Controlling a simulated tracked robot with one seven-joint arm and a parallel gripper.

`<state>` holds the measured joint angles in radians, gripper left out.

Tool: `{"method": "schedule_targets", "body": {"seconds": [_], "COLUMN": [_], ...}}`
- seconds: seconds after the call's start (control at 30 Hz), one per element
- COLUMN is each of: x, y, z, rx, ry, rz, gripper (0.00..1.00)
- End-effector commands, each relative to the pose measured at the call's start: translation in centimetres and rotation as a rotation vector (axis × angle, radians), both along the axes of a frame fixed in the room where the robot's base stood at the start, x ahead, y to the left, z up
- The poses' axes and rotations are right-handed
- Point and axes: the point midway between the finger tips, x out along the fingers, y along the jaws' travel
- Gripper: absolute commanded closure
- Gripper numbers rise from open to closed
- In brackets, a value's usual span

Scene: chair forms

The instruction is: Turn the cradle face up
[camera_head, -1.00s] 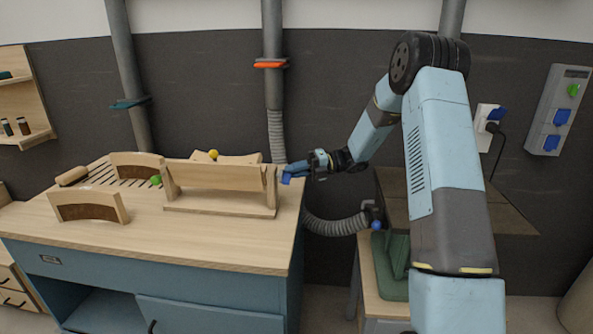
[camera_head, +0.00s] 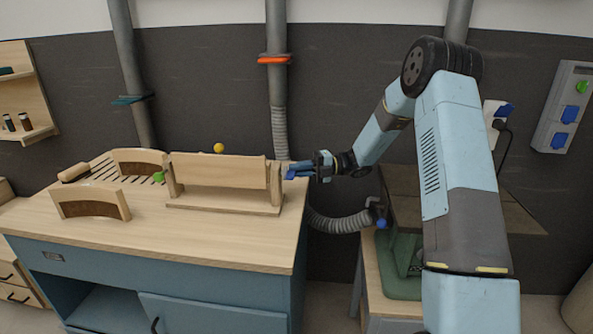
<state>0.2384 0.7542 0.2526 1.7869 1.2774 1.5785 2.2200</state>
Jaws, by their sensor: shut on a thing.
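The cradle (camera_head: 218,172) is a pale wooden trough or board held between two end posts on a flat wooden base (camera_head: 222,205), at the right of the workbench. One broad flat wooden side faces me, nearly upright, and its inside is hidden. My gripper (camera_head: 290,173) is at the cradle's right end, just beyond the right post (camera_head: 275,184), with its blue fingers pointing left. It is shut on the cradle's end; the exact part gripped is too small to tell.
The workbench (camera_head: 150,240) also holds two curved wooden forms (camera_head: 90,204) (camera_head: 137,161), a slatted rack and a roller-like wooden piece (camera_head: 74,172). A green ball (camera_head: 158,177) and a yellow ball (camera_head: 218,147) show near the cradle. A grey hose (camera_head: 340,222) hangs right of the bench.

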Motion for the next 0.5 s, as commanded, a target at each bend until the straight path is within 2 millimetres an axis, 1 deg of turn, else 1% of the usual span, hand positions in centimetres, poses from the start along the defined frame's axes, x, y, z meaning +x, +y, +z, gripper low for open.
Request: {"method": "schedule_targets", "body": {"seconds": [0.03,0.3,0.33,0.5], "x": [0.13,0.13,0.12,0.06], "y": [0.32,0.3,0.3,0.3], "z": [-0.05,-0.05,-0.06,-0.02], "rx": [0.001,0.0,0.0,0.001], "ry": [0.002,0.003,0.003,0.002], "rz": [-0.003,-0.003,-0.003,-0.001], "gripper": [1.0,1.0,0.84,0.68]}}
